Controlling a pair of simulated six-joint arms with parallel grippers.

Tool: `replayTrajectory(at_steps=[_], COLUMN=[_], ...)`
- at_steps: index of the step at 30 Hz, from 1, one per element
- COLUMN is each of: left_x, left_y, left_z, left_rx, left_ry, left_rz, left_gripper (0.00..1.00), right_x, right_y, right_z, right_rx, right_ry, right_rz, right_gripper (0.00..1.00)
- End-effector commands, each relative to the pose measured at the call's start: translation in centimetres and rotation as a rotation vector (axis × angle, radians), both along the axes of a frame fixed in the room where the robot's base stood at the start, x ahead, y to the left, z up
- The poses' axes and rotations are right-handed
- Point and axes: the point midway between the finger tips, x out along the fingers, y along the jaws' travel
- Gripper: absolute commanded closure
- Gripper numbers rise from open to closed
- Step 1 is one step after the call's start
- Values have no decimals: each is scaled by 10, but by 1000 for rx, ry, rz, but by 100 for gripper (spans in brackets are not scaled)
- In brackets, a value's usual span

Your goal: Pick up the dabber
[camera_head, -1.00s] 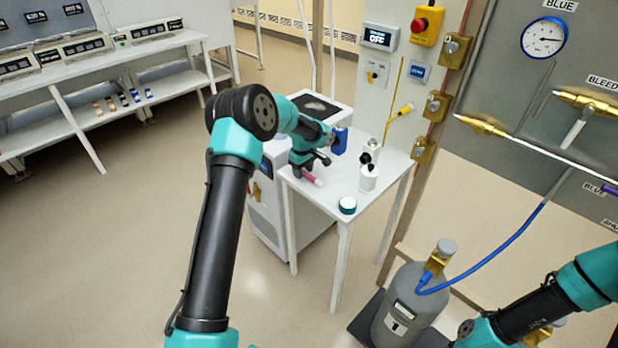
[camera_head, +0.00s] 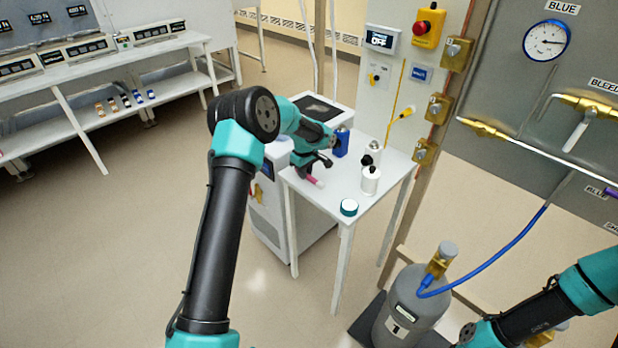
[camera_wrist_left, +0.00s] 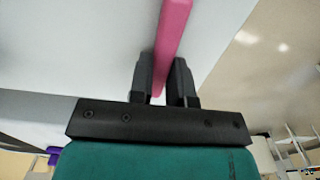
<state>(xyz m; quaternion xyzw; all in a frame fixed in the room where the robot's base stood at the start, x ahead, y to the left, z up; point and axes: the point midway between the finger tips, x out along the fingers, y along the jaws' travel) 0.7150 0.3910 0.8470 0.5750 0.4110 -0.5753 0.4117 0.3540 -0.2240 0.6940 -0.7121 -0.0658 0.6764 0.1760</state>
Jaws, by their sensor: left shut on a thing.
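The dabber is a slim pink stick with a pale end, low at the front left of the small white table. In the head view only its end (camera_head: 318,182) shows past my left gripper (camera_head: 312,168). In the left wrist view the pink shaft (camera_wrist_left: 173,40) runs between the two black fingers of the left gripper (camera_wrist_left: 166,85), which are shut on it. Whether it touches the table is hard to tell. My right arm shows at the lower right, but its gripper is out of view.
On the white table (camera_head: 328,203) stand a blue bottle (camera_head: 341,143) close to my left gripper, white bottles (camera_head: 370,181) and a teal-rimmed round jar (camera_head: 349,207). A grey gas cylinder (camera_head: 402,312) stands on the floor, with a blue hose (camera_head: 505,250) rising to the panel.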

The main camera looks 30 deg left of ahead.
Motion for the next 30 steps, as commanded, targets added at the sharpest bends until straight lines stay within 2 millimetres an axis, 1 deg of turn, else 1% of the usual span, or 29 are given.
replayTrajectory(at_steps=[5, 8, 16, 23, 26, 30], left_x=[0, 0, -1, -26, -41, -67], left_y=[0, 0, 0, -14, -22, -36], left_z=[3, 9, 38, 39, 40, 43], left_rx=[0, 1, 1, 1, 1, 1], left_ry=[-1, -1, -1, 1, 2, 2], left_rz=[0, 0, 1, -2, -2, -3], left_gripper=[100, 100, 100, 100, 100, 100], right_x=[0, 0, 0, 0, 0, 0], right_y=[0, 0, 0, 0, 0, 0], right_z=[0, 0, 0, 0, 0, 0], right_rx=[0, 0, 0, 0, 0, 0], right_ry=[0, 0, 0, 0, 0, 0], right_rz=[0, 0, 0, 0, 0, 0], right_gripper=[57, 57, 57, 57, 57, 57])
